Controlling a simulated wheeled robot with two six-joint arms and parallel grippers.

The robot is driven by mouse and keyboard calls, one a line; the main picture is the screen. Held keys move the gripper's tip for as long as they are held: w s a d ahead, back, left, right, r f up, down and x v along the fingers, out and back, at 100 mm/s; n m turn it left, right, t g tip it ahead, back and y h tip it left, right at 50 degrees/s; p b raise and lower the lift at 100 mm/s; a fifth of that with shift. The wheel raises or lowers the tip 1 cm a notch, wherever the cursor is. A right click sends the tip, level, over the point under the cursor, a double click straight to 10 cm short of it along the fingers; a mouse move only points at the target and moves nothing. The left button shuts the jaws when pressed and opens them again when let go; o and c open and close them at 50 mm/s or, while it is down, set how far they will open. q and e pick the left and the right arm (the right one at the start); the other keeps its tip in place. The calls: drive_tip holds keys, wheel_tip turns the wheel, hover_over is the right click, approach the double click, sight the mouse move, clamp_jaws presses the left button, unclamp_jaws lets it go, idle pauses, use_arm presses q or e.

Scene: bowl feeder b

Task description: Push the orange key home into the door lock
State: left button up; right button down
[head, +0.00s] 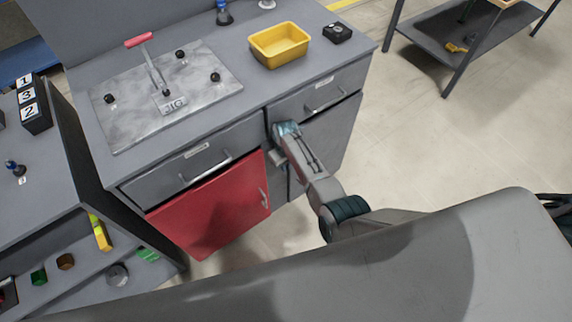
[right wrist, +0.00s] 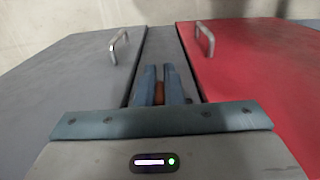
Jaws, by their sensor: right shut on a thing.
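My right gripper (right wrist: 161,72) is shut on the orange key, of which only a small orange patch (right wrist: 159,94) shows between the fingers in the right wrist view. The fingers point at the grey strip between the red door (right wrist: 250,75) and a grey door (right wrist: 75,75). In the head view my right gripper (head: 277,156) is at the cabinet front, just right of the red door (head: 212,212). The key is not visible there. The door lock is hidden, so I cannot tell whether the key touches or enters it. My left gripper is not in view.
On the cabinet top are a metal jig plate (head: 205,85) with a red-handled lever (head: 140,40), a yellow bin (head: 279,45) and a small black box (head: 337,33). Door handles (right wrist: 205,38) and (right wrist: 119,46) stick out on both sides of the fingers. Drawers are shut above.

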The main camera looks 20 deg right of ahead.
drive_tip(key=shift+w+a, duration=0.1)
drive_tip(key=shift+w, duration=0.05)
idle(0.8)
drive_tip(key=c, duration=1.5)
unclamp_jaws()
wheel_tip(320, 180, up, 11)
drive_tip(key=shift+f, duration=0.1)
drive_tip(key=s+d+f+m, duration=0.1)
drive_tip(key=s+d+f, duration=0.3)
drive_tip(key=s+f, duration=0.8)
drive_tip(key=s+d+f+m, duration=0.1)
drive_tip(key=s+d+f, duration=0.2)
drive_tip(key=s+f, duration=0.95)
drive_tip(key=shift+m+t+h, duration=0.4)
drive_tip(key=shift+m+t, duration=0.2)
drive_tip(key=shift+m, duration=0.2)
drive_tip(key=s+d+f, duration=0.3)
drive_tip(key=s+f, duration=0.1)
drive_tip(key=s, duration=0.5)
drive_tip(key=s+d+f, duration=0.3)
drive_tip(key=s+f, duration=0.1)
drive_tip(key=s, duration=0.5)
drive_tip(key=s+d+f, duration=0.3)
drive_tip(key=s+f, duration=0.1)
drive_tip(key=s, duration=0.6)
drive_tip(key=shift+s+f, duration=0.1)
drive_tip(key=shift+f, duration=0.05)
